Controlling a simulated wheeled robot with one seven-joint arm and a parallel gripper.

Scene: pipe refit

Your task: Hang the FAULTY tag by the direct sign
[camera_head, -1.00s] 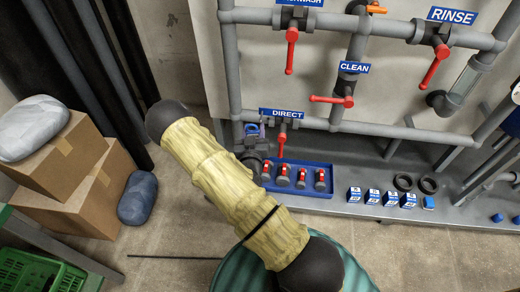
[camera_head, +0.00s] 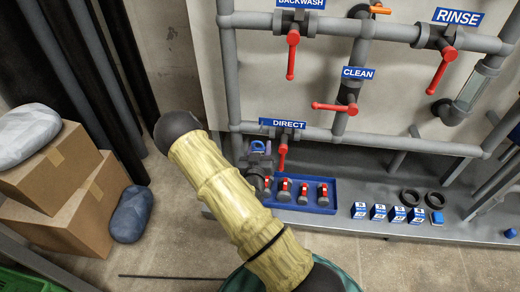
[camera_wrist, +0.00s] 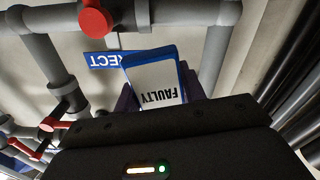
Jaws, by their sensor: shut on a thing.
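The DIRECT sign (camera_head: 289,123) is a blue plate with white letters on the lower pipe, above a red-handled valve (camera_head: 283,148). In the wrist view, the sign (camera_wrist: 105,61) appears upside down, partly covered by the tag. The FAULTY tag (camera_wrist: 155,84) is white with a blue edge and black letters, upside down in that view. My gripper (camera_wrist: 158,92) is shut on it, with dark fingers at both sides. The tag is in front of the sign's edge; I cannot tell if they touch.
A blue tray (camera_head: 310,205) with red-handled valves sits on the grey ledge below. Several small blue-and-white boxes (camera_head: 378,212) and black rings (camera_head: 411,197) lie to its right. CLEAN (camera_head: 357,73) and RINSE (camera_head: 457,17) signs are higher. Cardboard boxes (camera_head: 55,178) stand at left.

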